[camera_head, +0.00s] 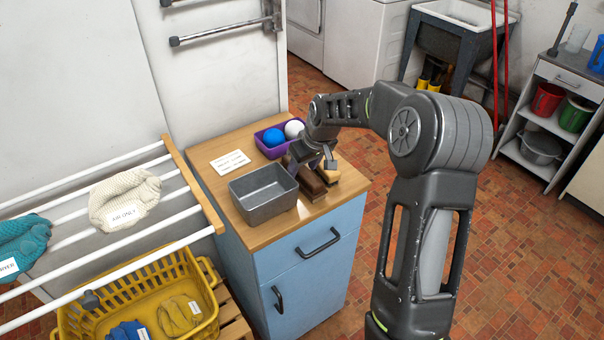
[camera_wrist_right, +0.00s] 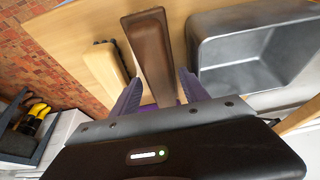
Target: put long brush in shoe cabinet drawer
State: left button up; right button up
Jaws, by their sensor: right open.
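A dark brown long brush (camera_head: 308,184) lies on the wooden top of the blue shoe cabinet (camera_head: 278,235). In the right wrist view the brush (camera_wrist_right: 151,55) shows between the two fingers of my right gripper (camera_wrist_right: 160,92). The fingers are apart and do not visibly grip it. In the head view my right gripper (camera_head: 312,160) is low over the brushes and partly hides them. A shorter, lighter wooden brush (camera_head: 327,172) lies beside the dark one; its dark bristles show in the wrist view (camera_wrist_right: 105,68). The cabinet drawer (camera_head: 312,240) is shut, with a black handle. My left gripper is not in view.
A grey metal tub (camera_head: 262,202) stands left of the brushes. A purple bin (camera_head: 269,146) with a blue and a white ball and a white label card (camera_head: 230,162) are behind. A drying rack (camera_head: 195,188) and yellow basket (camera_head: 205,318) crowd the left. Floor is clear right of the cabinet.

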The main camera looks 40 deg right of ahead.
aim_at(302, 169)
jog(key=shift+x, duration=0.8)
grip_shut()
dwell(0.4)
notch_tip(302, 169, up, 10)
jog(key=shift+r+b, duration=0.1)
jog(key=shift+b, duration=0.6)
